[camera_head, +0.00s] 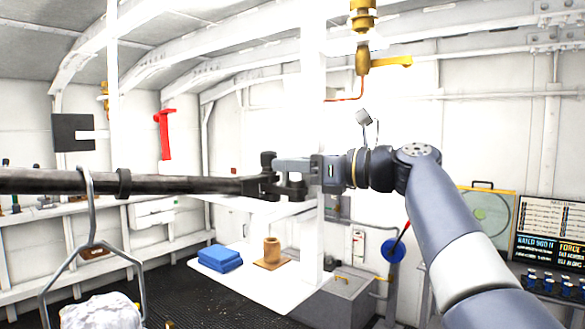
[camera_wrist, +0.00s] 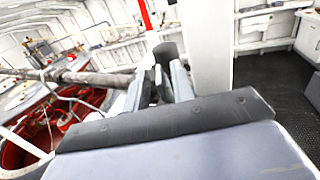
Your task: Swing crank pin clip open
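A long dark bar (camera_head: 130,184) runs in from the left edge and ends in a dark jointed fitting (camera_head: 262,186) near the picture's middle. In the wrist view the bar (camera_wrist: 95,78) comes in from the left, and a dark upright rounded piece (camera_wrist: 166,54) stands at the fingers. I cannot tell which part is the crank pin clip. My gripper (camera_head: 280,178) is at the bar's right end, with its fingers spread around part of the fitting. The fingers (camera_wrist: 160,84) show apart in the wrist view. Whether they press on the fitting is hidden.
A metal hanger (camera_head: 90,215) with a white bundle (camera_head: 102,312) hangs from the bar. A brass valve (camera_head: 363,58) hangs above the arm. A display panel (camera_head: 550,235) stands at right.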

